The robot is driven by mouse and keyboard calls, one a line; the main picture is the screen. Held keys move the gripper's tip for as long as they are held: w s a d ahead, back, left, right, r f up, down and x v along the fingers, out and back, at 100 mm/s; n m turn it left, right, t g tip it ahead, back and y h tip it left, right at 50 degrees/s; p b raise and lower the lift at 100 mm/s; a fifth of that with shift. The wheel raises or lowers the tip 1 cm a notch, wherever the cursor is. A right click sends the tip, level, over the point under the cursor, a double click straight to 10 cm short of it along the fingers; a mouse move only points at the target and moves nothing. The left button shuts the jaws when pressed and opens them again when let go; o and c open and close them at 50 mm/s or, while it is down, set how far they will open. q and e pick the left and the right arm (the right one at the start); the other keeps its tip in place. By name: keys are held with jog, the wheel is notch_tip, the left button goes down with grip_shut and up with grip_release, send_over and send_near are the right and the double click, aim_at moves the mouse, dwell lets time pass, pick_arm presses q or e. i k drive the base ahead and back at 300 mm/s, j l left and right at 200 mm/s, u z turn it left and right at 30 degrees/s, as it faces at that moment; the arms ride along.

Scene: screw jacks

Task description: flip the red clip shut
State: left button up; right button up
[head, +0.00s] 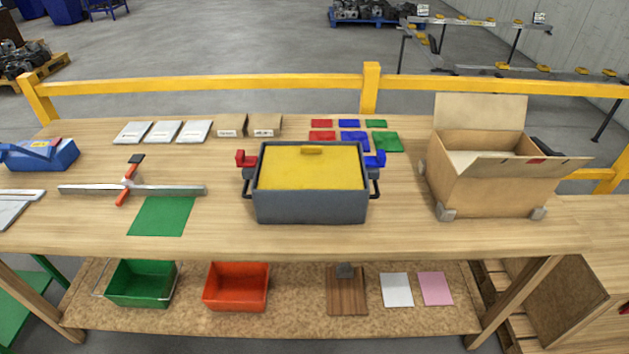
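The red clip (246,159) is at the upper left side of a grey box (311,207) in the head view. It sticks out to the left from the box rim, apart from the yellow lid top. A blue clip (376,160) sticks out to the right on the opposite side. The yellow lid (310,172), with a small yellow handle (311,150), lies on the box. Neither of my grippers is in view.
The box stands mid-table on a wooden workbench (400,238). An open cardboard box (490,185) stands to the right. A clamp bar (160,190) and green mat (160,216) lie to the left. Coloured pads (388,142) lie behind. The table's front strip is mostly clear.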

aim_at(242, 160)
jog(key=j+z, duration=0.15)
jog(key=j, duration=0.55)
jog(key=j+z, duration=0.2)
jog(key=j, duration=0.5)
jog(key=k+j+z, duration=0.15)
jog(key=j, duration=0.55)
jog(key=k+j+u, duration=0.45)
jog(key=j, duration=0.4)
jog(key=k+l, duration=0.05)
